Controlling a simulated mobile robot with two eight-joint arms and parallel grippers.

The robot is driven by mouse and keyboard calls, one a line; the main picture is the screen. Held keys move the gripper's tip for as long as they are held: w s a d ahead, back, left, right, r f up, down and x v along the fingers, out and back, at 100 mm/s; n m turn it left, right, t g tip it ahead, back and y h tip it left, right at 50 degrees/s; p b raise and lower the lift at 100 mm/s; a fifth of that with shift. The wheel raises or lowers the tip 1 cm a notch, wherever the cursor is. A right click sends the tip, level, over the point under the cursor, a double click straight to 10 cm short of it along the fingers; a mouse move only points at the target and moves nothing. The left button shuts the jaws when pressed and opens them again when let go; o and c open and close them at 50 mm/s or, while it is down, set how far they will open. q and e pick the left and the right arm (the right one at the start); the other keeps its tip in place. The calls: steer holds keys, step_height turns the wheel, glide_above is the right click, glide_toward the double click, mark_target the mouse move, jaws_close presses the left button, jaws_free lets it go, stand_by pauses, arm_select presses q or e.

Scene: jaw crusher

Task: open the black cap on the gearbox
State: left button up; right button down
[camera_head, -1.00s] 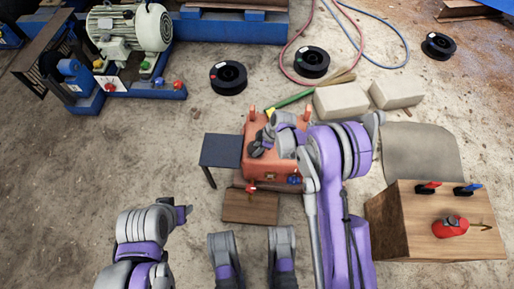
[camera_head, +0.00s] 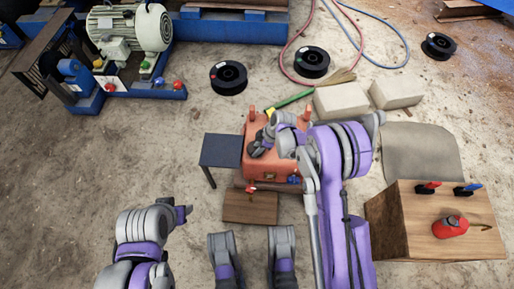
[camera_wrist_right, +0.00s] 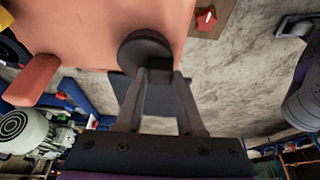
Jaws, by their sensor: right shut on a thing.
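The gearbox (camera_head: 288,170) is an orange-red box in the middle of the head view, partly hidden by my right arm. In the right wrist view its orange face (camera_wrist_right: 105,30) fills the upper left. The black cap (camera_wrist_right: 146,50) is a round dark disc at the tips of my right gripper (camera_wrist_right: 155,72), whose two fingers are shut on it. In the head view the right gripper (camera_head: 258,146) is at the left part of the gearbox top, and the cap is hard to tell from the fingers. My left gripper (camera_head: 182,214) is at the lower left, away from the gearbox; its finger gap is unclear.
A small dark table (camera_head: 221,150) stands left of the gearbox. A wooden board (camera_head: 250,207) lies in front of it. A wooden crate (camera_head: 425,225) with a red oil can (camera_head: 450,227) is at right. A motor (camera_head: 135,27) stands at upper left. The floor at left is clear.

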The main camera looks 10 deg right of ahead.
mark_target(252, 148)
steer(key=shift+r, duration=0.1)
steer(key=shift+w+d+r+g, duration=0.1)
steer(key=shift+w+r+g, duration=0.4)
steer(key=shift+g, duration=0.6)
steer(key=shift+w+d+r+m+g+y, duration=0.1)
steer(key=shift+w+r+m+g+y, duration=0.25)
steer(key=shift+g, duration=0.4)
steer(key=shift+w+d+r+m+g+y, duration=0.1)
steer(key=shift+w+r+g+y, duration=0.1)
steer(key=shift+w+g, duration=0.4)
steer(key=shift+w+d+r+m+g+y, duration=0.1)
steer(key=shift+w+r+m+g+y, duration=0.2)
steer(key=shift+g, duration=0.55)
arm_select(q)
steer(key=shift+c, duration=0.3)
